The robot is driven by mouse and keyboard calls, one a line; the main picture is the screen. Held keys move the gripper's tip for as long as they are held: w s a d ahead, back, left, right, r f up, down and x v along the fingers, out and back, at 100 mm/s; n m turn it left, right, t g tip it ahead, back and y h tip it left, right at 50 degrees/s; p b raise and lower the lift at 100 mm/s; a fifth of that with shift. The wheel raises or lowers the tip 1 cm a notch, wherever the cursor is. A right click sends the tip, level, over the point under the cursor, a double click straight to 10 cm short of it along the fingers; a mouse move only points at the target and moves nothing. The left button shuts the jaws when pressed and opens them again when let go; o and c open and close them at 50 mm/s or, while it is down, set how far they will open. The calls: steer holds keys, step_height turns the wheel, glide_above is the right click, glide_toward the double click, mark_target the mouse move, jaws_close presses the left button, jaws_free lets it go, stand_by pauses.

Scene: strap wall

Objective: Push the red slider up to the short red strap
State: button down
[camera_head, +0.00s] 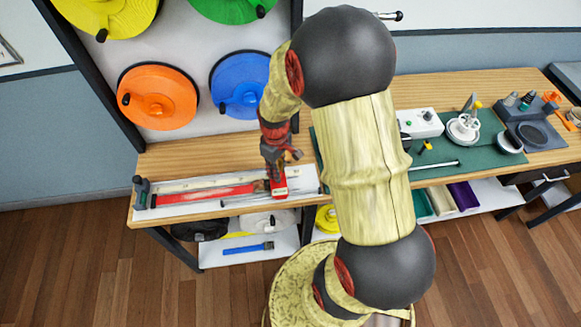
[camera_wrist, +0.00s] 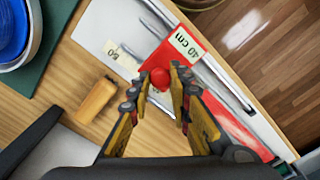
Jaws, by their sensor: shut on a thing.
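The red slider (camera_head: 279,188) stands near the right end of the white measuring board (camera_head: 310,184). In the wrist view the slider (camera_wrist: 188,48) bears a "40 cm" label and a round red knob (camera_wrist: 161,77). My gripper (camera_wrist: 161,74) is shut on that knob, one finger on each side. In the head view my gripper (camera_head: 276,176) points down at the slider. The red strap (camera_head: 200,195) lies flat along the board to the left of the slider; part of it shows at lower right in the wrist view (camera_wrist: 228,122).
A thin metal rod (camera_head: 245,199) runs along the board. A dark clamp-like piece (camera_head: 141,188) stands at its left end. A wooden block (camera_wrist: 96,100) lies beside the board. Orange (camera_head: 157,97) and blue (camera_head: 239,84) reels hang behind. A green mat (camera_head: 440,150) holds tools at right.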

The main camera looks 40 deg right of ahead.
stand_by(0.3)
steer(key=c, duration=1.6)
jaws_free()
steer(key=shift+w+a, duration=0.1)
steer(key=shift+a, duration=0.05)
step_height(320, 180, up, 12)
